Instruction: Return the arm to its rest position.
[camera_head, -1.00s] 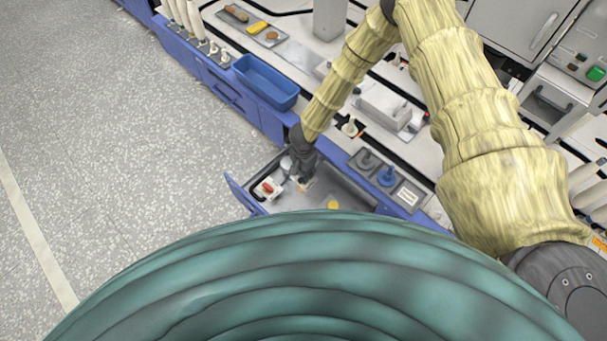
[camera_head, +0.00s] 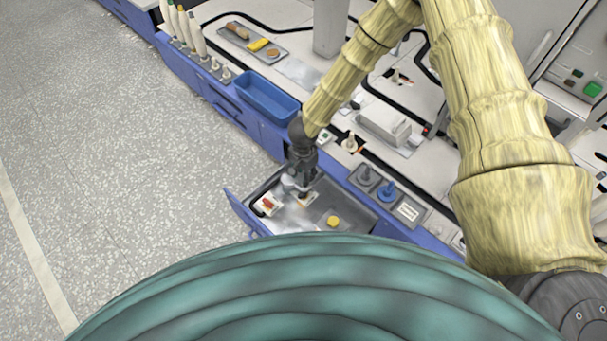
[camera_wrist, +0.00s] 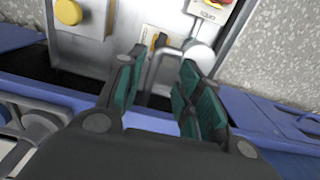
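My gripper (camera_head: 302,188) is over the open drawer (camera_head: 352,216) in the head view, at the end of my arm sleeved in yellowish fabric. A yellow round piece (camera_head: 333,221) and a white holder with a red piece (camera_head: 267,204) lie in the drawer.
A blue bin (camera_head: 266,97) stands on the counter left of my arm. A tray with food-like pieces (camera_head: 254,41) is farther back. A blue and a grey knobbed item (camera_head: 386,190) sit right of the drawer. The floor at left is clear.

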